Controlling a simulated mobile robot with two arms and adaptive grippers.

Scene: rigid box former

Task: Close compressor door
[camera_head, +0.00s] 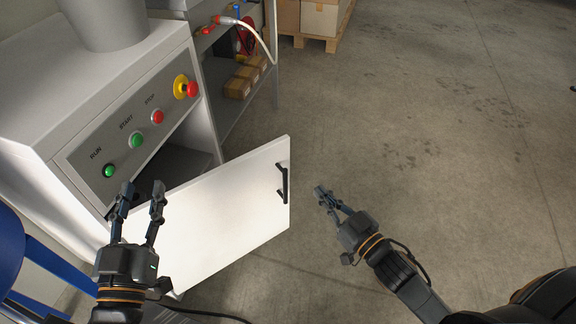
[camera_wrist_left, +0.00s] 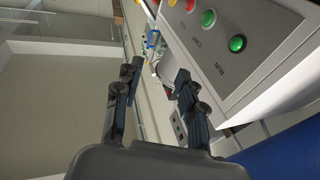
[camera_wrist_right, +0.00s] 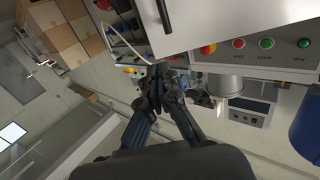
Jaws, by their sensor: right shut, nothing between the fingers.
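The compressor door (camera_head: 225,215) is a white panel swung open from the white compressor cabinet (camera_head: 60,90). Its black handle (camera_head: 283,182) is near the free edge at the right. The cabinet opening behind it is dark. My left gripper (camera_head: 140,190) is open and empty, in front of the panel's left part near the cabinet. My right gripper (camera_head: 325,195) is shut and empty, to the right of the door and apart from the handle. In the right wrist view the door (camera_wrist_right: 200,22) with its handle (camera_wrist_right: 165,14) shows at the top.
The cabinet front has a green RUN button (camera_head: 109,171), a green START button (camera_head: 137,140), a red STOP button (camera_head: 157,117) and a red emergency knob (camera_head: 192,89). A shelf with small boxes (camera_head: 238,87) stands behind. A blue object (camera_head: 12,250) is at the left. The floor at right is clear.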

